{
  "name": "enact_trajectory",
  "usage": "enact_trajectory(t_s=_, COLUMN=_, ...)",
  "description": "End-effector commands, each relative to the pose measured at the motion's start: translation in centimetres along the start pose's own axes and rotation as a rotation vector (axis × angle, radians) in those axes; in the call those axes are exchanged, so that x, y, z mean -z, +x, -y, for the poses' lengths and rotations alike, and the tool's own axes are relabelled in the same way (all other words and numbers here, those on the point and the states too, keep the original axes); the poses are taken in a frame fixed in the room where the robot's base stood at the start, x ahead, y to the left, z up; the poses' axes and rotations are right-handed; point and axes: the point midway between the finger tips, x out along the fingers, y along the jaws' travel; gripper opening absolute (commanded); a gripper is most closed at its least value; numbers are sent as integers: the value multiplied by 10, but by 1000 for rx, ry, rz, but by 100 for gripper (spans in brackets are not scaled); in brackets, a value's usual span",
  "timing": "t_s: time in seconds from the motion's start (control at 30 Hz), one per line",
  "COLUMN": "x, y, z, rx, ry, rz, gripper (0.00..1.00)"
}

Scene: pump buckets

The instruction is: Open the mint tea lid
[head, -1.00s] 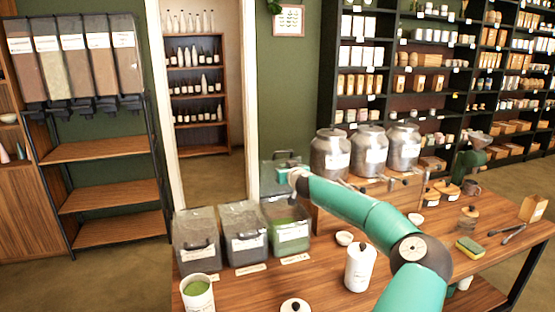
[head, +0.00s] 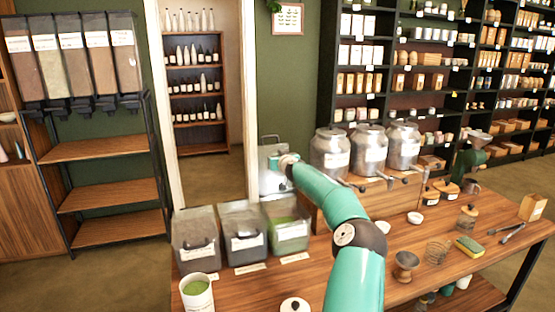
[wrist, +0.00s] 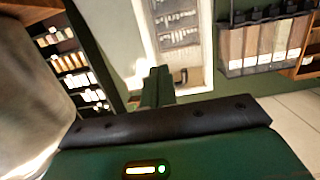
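Three clear bins stand in a row on the wooden table in the head view. The right one holds green contents, likely the mint tea bin (head: 290,236); its label is too small to read. Its clear lid (head: 268,182) stands up, with a handle at its top edge. My gripper (head: 284,160) is at the lid, touching it or very close, partly hidden by my arm. In the wrist view my gripper's dark green fingers (wrist: 157,86) are close together with nothing visible between them. A dark handle (wrist: 181,76) shows just right of them, apart from the fingertips.
Metal canisters (head: 369,150) with spigots stand on a wooden riser right of the lid.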

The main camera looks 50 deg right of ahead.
Motion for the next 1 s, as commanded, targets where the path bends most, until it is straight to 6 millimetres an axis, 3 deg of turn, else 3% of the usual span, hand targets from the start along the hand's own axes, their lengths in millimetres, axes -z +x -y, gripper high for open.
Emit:
enact_trajectory(t_s=0.7, x=-14, y=-90, z=-1, rx=-1, ry=0, rz=1, gripper=0)
enact_trajectory(t_s=1.0, x=-15, y=-99, z=0, rx=0, ry=0, rz=-1, gripper=0)
